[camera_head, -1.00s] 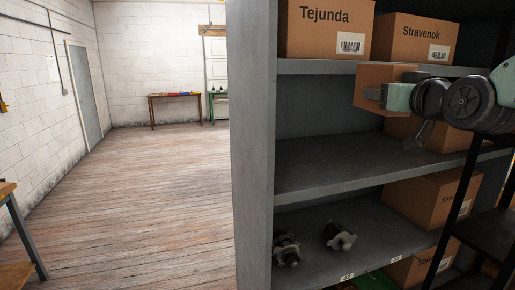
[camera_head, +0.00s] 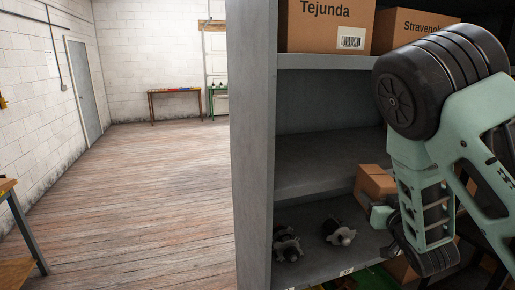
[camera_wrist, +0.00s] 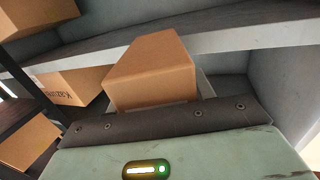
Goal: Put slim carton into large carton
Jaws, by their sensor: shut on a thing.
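My gripper (camera_head: 382,215) is shut on a plain brown carton (camera_head: 374,185), which I take to be the slim carton. It is held in front of the grey shelf unit, low near the shelf with the metal parts. In the wrist view the held carton (camera_wrist: 152,68) sticks out ahead of the gripper (camera_wrist: 155,108), tilted in the picture. Which carton is the large one I cannot tell; cartons marked Tejunda (camera_head: 325,24) and Stravenok (camera_head: 408,25) stand on the upper shelf. My arm hides much of the right side.
Two dark and silver metal parts (camera_head: 287,245) (camera_head: 338,232) lie on the lower shelf (camera_head: 312,262). The middle shelf (camera_head: 310,175) looks bare where visible. The wrist view shows another lettered carton (camera_wrist: 78,88) to the left. Open wooden floor (camera_head: 150,200) lies left of the shelf unit.

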